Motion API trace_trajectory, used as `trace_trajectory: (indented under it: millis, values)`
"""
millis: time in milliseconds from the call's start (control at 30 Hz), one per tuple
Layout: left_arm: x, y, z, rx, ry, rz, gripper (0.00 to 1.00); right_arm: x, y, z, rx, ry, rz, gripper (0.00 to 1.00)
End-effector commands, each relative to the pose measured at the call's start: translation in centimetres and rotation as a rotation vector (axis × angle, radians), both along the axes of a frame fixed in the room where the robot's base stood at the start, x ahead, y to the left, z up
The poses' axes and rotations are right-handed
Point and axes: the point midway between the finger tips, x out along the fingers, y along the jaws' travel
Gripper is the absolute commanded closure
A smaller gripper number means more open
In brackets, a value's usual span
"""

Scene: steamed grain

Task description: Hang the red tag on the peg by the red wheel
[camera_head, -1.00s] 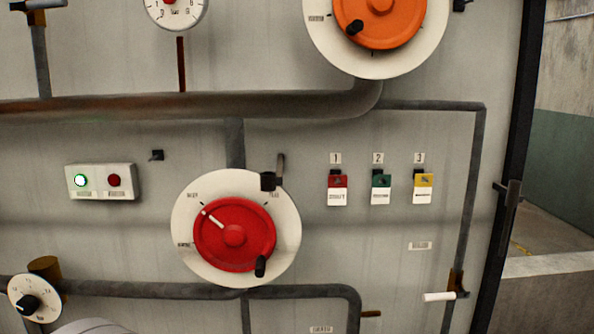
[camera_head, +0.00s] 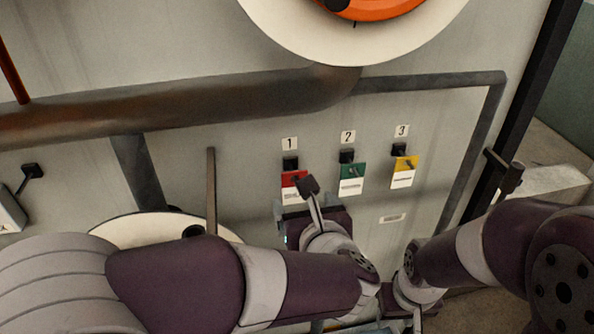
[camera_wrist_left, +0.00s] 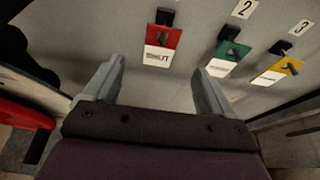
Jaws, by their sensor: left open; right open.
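The red tag (camera_head: 294,188), red above and white below, hangs from a black peg (camera_head: 290,163) under label 1. My left gripper (camera_head: 303,203) is open and empty just below and in front of it. In the left wrist view the red tag (camera_wrist_left: 160,47) is ahead, between the open fingers (camera_wrist_left: 160,72) and apart from them. The red wheel is hidden behind my left arm in the head view, where only its white dial plate (camera_head: 150,226) shows; its red edge shows in the left wrist view (camera_wrist_left: 22,115). A black block (camera_head: 193,231) and upright grey bar (camera_head: 211,185) are beside the dial. My right gripper (camera_head: 390,299) is low, fingers unclear.
A green tag (camera_head: 352,178) and yellow tag (camera_head: 404,172) hang close to the right on pegs 2 and 3. A thick pipe (camera_head: 200,104) crosses above. A black frame edge (camera_head: 530,90) and a handle (camera_head: 505,175) stand at the right.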

Motion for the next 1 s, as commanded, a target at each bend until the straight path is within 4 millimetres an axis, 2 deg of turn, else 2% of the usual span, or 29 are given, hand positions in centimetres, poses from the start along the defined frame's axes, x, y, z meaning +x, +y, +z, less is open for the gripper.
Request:
trace_trajectory:
  millis: [33, 200, 400, 600, 833, 1000]
  values:
    - [1.0, 0.4, 0.0, 0.005, 0.004, 0.005, 0.15, 0.0, 0.0, 0.9, 0.0, 0.0, 0.0, 0.57]
    - [5.0, 1.2, -1.4, 0.008, 0.006, 0.003, 0.15, 0.0, 0.0, 3.0, 0.0, -0.001, 0.0, 0.57]
    - [8.6, 1.8, -2.9, 0.006, 0.003, 0.0, 0.15, 0.0, 0.0, 4.6, 0.0, -0.001, 0.0, 0.57]
    - [10.0, 2.0, -3.7, 0.004, 0.003, -0.004, 0.15, 0.0, 0.0, 5.0, 0.0, -0.001, 0.0, 0.57]
    - [10.1, 2.0, -3.9, 0.005, 0.003, -0.004, 0.15, 0.0, 0.0, 5.0, 0.0, -0.001, 0.0, 0.57]
    - [10.0, 2.0, -3.8, 0.006, 0.002, -0.004, 0.69, 0.0, 0.0, 5.0, 0.0, -0.001, 0.0, 0.57]
